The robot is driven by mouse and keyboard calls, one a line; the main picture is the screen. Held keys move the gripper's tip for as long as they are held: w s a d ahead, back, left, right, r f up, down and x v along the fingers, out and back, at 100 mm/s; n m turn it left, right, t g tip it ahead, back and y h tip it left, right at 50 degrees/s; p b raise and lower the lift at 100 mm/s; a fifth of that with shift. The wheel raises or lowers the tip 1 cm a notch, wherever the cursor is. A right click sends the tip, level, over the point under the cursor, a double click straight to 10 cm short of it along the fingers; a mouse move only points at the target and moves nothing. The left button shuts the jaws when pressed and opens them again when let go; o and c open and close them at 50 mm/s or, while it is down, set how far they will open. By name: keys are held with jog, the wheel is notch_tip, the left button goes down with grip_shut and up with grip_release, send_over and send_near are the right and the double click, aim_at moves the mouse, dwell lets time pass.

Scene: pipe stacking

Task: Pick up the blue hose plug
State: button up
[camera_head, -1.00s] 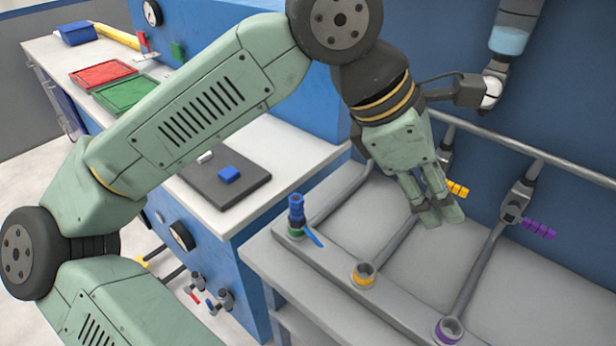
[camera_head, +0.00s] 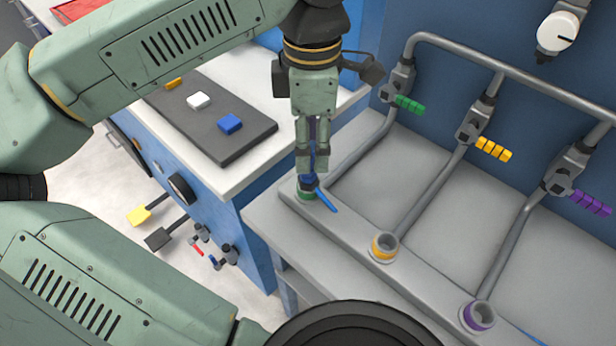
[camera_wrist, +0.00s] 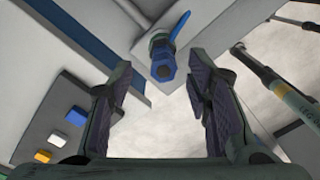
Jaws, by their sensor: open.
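The blue hose plug (camera_head: 309,178) stands upright at the green-ringed port (camera_head: 305,194) on the left end of the grey bench ledge. A blue lever (camera_head: 328,201) sticks out beside it. In the wrist view the plug (camera_wrist: 163,66) shows as a blue hexagonal end between and beyond the fingertips. My gripper (camera_head: 312,160) is above the plug and points down, with its fingers around the plug's upper part in the head view. In the wrist view my gripper (camera_wrist: 165,80) is open and its pads do not touch the plug. The fingers hide much of the plug's top.
Yellow (camera_head: 383,248) and purple (camera_head: 478,316) ringed ports are further along the ledge. Pipes with green (camera_head: 409,103), yellow (camera_head: 493,150) and purple (camera_head: 591,203) handles run behind. A dark mat (camera_head: 190,122) with small blocks lies on the left counter.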

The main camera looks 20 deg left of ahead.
aim_at(308, 176)
jog(key=f+b, duration=0.1)
jog(key=f, duration=0.1)
jog(key=f+b, duration=0.1)
jog(key=f, duration=0.1)
jog(key=shift+s+a+f, duration=0.15)
jog(key=shift+s+f, duration=0.05)
jog(key=shift+f, duration=0.2)
jog(key=shift+r, duration=0.1)
grip_shut()
dwell(0.4)
